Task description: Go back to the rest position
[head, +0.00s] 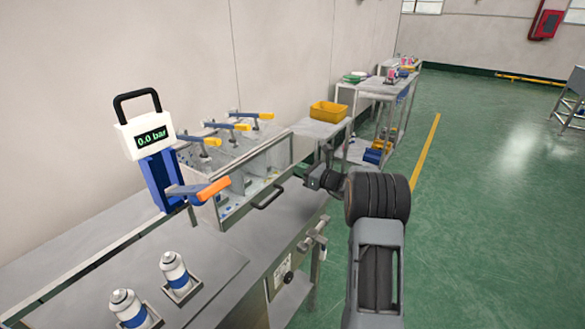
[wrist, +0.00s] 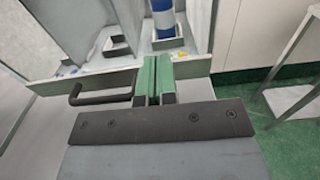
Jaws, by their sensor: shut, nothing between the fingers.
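My gripper (wrist: 158,78) shows in the wrist view with its two green fingers together and nothing between them. The fingers are in front of a bench enclosure, to the right of its black handle (wrist: 100,94). In the head view my arm (head: 376,250) rises at the right of the bench and bends left toward the enclosure (head: 248,203); the fingertips cannot be made out there. A blue and white cylinder (wrist: 163,20) stands beyond the fingers in the wrist view.
Two blue and white cans (head: 174,272) (head: 128,308) stand in holders on the bench. A gauge (head: 149,140) reads 0.0 bar beside an orange-ended lever (head: 213,190). A yellow bin (head: 328,112) sits farther back. Green floor (head: 480,230) is clear at right.

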